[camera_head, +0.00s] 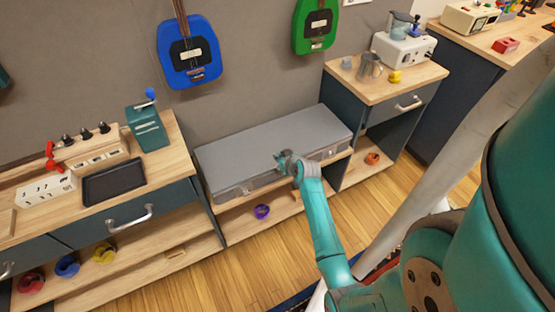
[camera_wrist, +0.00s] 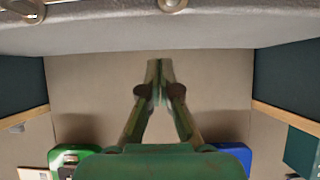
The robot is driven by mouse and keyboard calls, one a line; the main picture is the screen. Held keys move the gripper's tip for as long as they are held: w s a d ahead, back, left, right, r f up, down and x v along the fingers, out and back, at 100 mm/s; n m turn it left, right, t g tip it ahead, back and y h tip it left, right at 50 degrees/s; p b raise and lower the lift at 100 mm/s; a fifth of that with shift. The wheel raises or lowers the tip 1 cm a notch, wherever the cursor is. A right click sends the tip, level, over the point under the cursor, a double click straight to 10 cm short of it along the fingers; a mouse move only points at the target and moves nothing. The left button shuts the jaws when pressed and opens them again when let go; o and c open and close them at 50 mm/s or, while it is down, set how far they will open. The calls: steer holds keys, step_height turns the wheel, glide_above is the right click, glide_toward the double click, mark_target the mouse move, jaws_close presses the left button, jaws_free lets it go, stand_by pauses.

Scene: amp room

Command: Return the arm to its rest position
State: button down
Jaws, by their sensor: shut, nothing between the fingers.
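My teal arm (camera_head: 321,225) reaches from the lower right towards the middle of the head view. My gripper (camera_head: 280,157) is at its end, by the front part of the lid of a closed grey case (camera_head: 255,150). In the head view I cannot tell whether it touches the lid. In the wrist view my gripper (camera_wrist: 158,66) has its two fingertips together with nothing between them. That view looks upside down, with the case (camera_wrist: 110,36) and its metal latches along the top edge.
A cabinet (camera_head: 165,195) with a black tray (camera_head: 114,182) and a teal box (camera_head: 147,129) stands left. Another cabinet (camera_head: 385,85) stands right of the case. A blue guitar (camera_head: 190,60) and a green guitar (camera_head: 315,28) hang on the wall. Wooden floor (camera_head: 275,250) lies open in front.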

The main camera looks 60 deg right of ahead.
steer(key=s+a+r, duration=0.2)
steer(key=s+a, duration=0.1)
steer(key=s, duration=0.3)
steer(key=shift+s+a, duration=0.2)
steer(key=shift+a, duration=0.2)
steer(key=shift+r, duration=0.1)
steer(key=s+a+n+t+y, duration=0.1)
steer(key=s+a, duration=0.3)
steer(key=a, duration=0.8)
steer(key=s+a+n+t, duration=0.1)
steer(key=s+a, duration=0.4)
steer(key=a, duration=0.8)
steer(key=s+a+r+n+t+y, duration=0.3)
steer(key=s+a+r+n+y, duration=0.1)
steer(key=s+a+r, duration=1)
steer(key=s+r, duration=0.3)
steer(key=shift+y, duration=0.4)
